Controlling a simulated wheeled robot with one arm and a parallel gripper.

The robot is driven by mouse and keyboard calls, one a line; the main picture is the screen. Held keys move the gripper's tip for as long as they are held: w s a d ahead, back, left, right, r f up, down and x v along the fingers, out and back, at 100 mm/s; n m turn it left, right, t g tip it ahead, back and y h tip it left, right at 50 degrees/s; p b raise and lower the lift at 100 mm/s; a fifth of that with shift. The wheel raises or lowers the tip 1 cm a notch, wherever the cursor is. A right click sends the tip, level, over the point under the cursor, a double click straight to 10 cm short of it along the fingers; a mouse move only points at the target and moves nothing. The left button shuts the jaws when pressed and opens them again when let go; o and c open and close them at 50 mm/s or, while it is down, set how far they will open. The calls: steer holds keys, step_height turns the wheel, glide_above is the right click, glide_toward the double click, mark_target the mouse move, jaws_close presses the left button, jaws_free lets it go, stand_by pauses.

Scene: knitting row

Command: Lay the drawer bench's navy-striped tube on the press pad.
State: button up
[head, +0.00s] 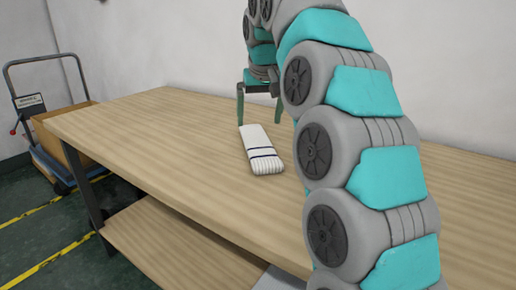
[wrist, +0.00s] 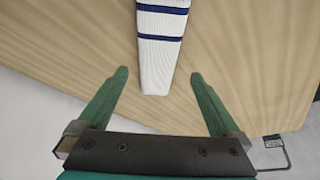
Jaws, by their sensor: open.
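The navy-striped tube (head: 260,150) is a white ribbed knit piece with navy bands, lying flat on the wooden bench top. In the wrist view the tube (wrist: 160,48) runs from the top edge down to between the fingertips, its end just reaching that gap. My gripper (wrist: 159,75) is open, with a green finger on either side of the tube and space between. In the head view my gripper (head: 260,104) is over the bench at the tube's far end, partly hidden by my arm. No press pad is recognisable in either view.
The wooden bench (head: 150,125) is otherwise bare on its left part, with a lower shelf (head: 165,245) beneath. A trolley (head: 55,120) with a cardboard box stands at the left by yellow floor lines. A wall runs behind the bench. My arm hides much of the right side.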

mark_target(258, 142)
steer(key=b+x, duration=0.4)
steer(key=x, duration=0.4)
steer(key=shift+d+f+b, duration=0.1)
steer(key=shift+d+b, duration=0.1)
steer(key=shift+b, duration=0.1)
steer(key=c, duration=1.2)
